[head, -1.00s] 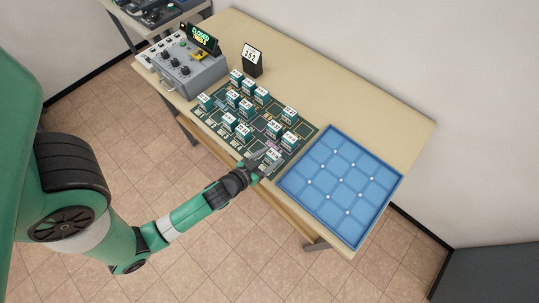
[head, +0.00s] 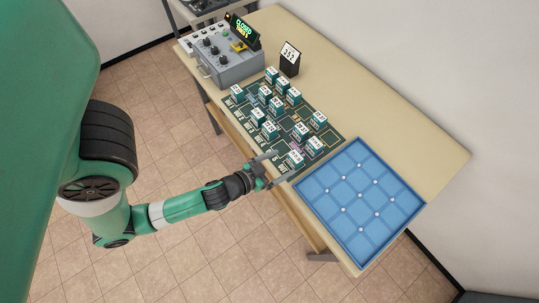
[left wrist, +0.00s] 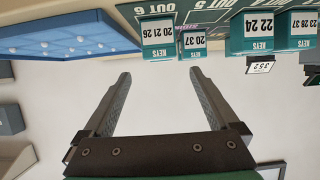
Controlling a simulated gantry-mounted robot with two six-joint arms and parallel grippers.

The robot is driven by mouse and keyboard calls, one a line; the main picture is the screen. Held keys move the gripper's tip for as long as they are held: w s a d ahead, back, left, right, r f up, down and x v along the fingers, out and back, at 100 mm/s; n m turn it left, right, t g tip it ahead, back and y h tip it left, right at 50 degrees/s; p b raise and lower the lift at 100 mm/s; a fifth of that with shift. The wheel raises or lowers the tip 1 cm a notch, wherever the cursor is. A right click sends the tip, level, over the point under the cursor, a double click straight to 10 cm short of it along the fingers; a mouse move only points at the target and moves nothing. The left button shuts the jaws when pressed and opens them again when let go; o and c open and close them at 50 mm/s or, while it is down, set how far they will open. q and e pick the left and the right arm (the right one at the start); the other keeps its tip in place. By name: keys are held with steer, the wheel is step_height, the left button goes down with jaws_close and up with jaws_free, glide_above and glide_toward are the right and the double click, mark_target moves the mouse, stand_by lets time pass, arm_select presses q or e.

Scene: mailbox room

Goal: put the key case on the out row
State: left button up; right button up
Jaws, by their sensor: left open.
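Several small teal key cases with white number labels stand on a dark green board (head: 262,150) on the table. The case nearest my left gripper (head: 295,158) stands near the board's front right corner. My left gripper (head: 274,166) is open and empty, just off the table's front edge and apart from that case. In the left wrist view, the open fingers (left wrist: 163,75) have nothing between them. Beyond them are cases marked "20 21 26" (left wrist: 159,38) and "20 37" (left wrist: 192,42), near the printed words OUT 6 and OUT 5. My right gripper is out of view.
A blue compartment tray (head: 360,203) lies right of the board, close to it. A grey control box (head: 222,58) with a lit "CLOSED" sign (head: 244,31) stands at the left end. A black stand with a card "352" (head: 290,57) is behind the board. The back right tabletop is clear.

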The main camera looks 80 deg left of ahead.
arm_select(q)
steer(key=b+v, duration=0.2)
steer(key=v, duration=0.4)
steer(key=shift+s, duration=0.25)
steer(key=shift+d, duration=0.15)
